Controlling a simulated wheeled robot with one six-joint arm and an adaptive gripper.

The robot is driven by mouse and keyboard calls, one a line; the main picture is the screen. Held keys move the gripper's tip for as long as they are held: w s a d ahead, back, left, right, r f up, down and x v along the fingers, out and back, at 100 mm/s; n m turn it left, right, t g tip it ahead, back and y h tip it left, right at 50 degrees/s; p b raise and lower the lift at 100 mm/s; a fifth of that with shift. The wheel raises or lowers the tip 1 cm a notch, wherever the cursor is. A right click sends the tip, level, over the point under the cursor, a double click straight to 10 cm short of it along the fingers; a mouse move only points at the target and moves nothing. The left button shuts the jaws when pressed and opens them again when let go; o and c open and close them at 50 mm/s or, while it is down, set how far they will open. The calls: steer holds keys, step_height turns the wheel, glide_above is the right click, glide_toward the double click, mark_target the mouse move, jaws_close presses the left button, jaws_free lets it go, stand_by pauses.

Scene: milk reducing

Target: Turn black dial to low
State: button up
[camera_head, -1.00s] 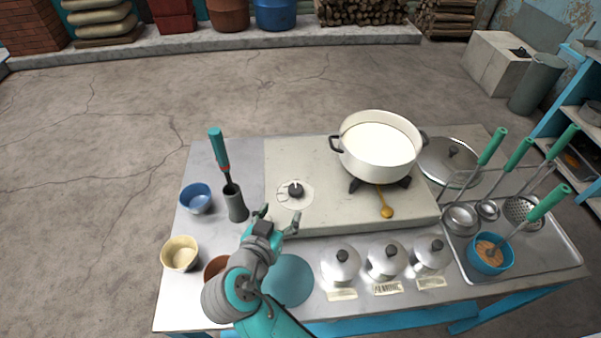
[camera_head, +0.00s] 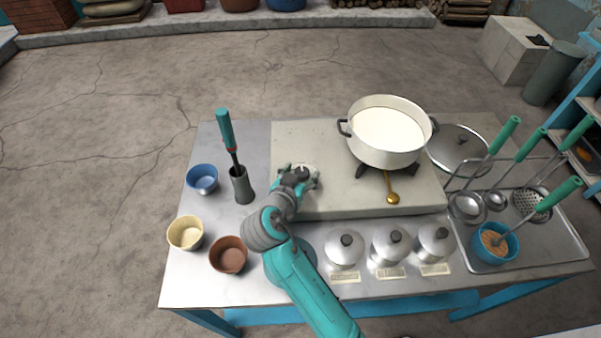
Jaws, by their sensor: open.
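The black dial (camera_head: 303,171) sits on a pale round plate on the left part of the stove top (camera_head: 330,198). My gripper (camera_head: 300,174) is open and reaches over the dial from the near side, its fingers around the dial's place. The gripper covers much of the dial and its plate, so the dial's setting and any contact cannot be told. A white pot (camera_head: 384,150) of milk (camera_head: 387,128) stands on the burner to the right.
A grey holder (camera_head: 242,188) with a green-handled tool stands left of my gripper. Blue (camera_head: 202,180), cream (camera_head: 185,234) and brown (camera_head: 228,256) bowls are at left. Lidded canisters (camera_head: 344,252) line the front. A brass spoon-shaped piece (camera_head: 393,197) is below the pot.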

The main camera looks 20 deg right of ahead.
steer(key=c, duration=1.1)
steer(key=shift+n+t+y, duration=0.3)
steer(key=shift+n+y, duration=0.1)
steer(key=n+t+y, duration=0.1)
steer(key=n+y, duration=0.2)
steer(key=shift+s+d+t, duration=0.15)
steer(key=shift+d+t, duration=0.15)
steer(key=shift+t, duration=0.1)
steer(key=shift+d+n+t+y, duration=0.1)
steer(key=shift+n+t+y, duration=0.4)
steer(key=shift+n+y, duration=1.65)
steer(key=shift+c, duration=0.2)
steer(key=shift+y, duration=0.35)
steer(key=o, duration=1.1)
steer(key=shift+o, duration=0.2)
